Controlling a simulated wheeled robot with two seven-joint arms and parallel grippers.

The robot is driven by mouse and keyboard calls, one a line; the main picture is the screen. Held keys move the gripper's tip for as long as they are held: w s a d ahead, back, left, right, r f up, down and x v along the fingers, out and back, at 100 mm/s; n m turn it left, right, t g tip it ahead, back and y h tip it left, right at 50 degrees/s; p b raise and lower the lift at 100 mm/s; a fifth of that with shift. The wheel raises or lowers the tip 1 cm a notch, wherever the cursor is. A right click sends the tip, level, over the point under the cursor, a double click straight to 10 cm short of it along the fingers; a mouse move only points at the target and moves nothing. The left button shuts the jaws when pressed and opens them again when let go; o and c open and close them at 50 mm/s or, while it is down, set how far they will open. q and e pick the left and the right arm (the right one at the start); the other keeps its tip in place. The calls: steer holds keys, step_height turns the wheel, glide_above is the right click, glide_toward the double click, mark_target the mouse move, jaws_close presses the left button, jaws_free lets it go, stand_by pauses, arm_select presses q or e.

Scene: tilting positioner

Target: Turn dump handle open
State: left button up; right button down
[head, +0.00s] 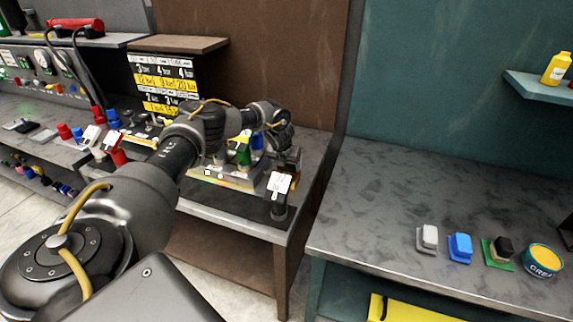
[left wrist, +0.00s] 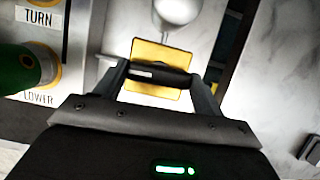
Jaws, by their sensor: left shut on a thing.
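My left arm reaches across the head view to the positioner bench, and its gripper (head: 284,148) is at the bench's right end. In the left wrist view my left gripper (left wrist: 160,78) has a finger at each end of a short black bar, seemingly the dump handle (left wrist: 158,73), and is shut on it. The bar lies in front of a yellow plate (left wrist: 155,53). The handle's turn angle cannot be told. My arm hides much of the positioner in the head view. My right gripper is not in view.
A green knob (left wrist: 18,70) is at the left in the left wrist view, near "TURN" and "LOWER" labels. A white tag (head: 279,184) is at the bench's front right. The grey table (head: 380,195) at right has small blocks and a yellow tin (head: 543,261).

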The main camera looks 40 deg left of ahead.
arm_select(q)
steer(key=n+y, duration=0.1)
steer(key=n, duration=0.2)
steer(key=shift+w+d+n+g, duration=0.1)
steer(key=shift+n+g, duration=0.2)
steer(key=n, duration=0.2)
steer(key=shift+f+n+g+y+b, duration=0.15)
steer(key=shift+n+g+y+b, duration=0.25)
steer(key=n+b, duration=0.2)
steer(key=b, duration=0.1)
steer(key=n+g+b, duration=0.1)
steer(key=n+b, duration=0.1)
steer(key=n+g+b, duration=0.1)
steer(key=n+b, duration=0.1)
steer(key=b, duration=0.1)
steer(key=shift+w+d+f+y+b, duration=0.2)
steer(key=shift+d+y+b, duration=0.1)
steer(key=shift+y, duration=0.1)
steer(key=shift+a+r+n+g, duration=0.15)
steer(key=shift+n+g, duration=0.25)
steer(key=shift+n, duration=0.4)
steer(key=shift+r+n+g, duration=0.1)
steer(key=shift+n+g, duration=0.3)
steer(key=shift+n, duration=0.6)
steer(key=shift+w+n+g+b, duration=0.1)
steer(key=shift+n+g+b, duration=0.3)
steer(key=shift+n, duration=0.4)
steer(key=shift+a+r, duration=0.1)
steer(key=shift+r, duration=0.05)
steer(key=o, duration=1)
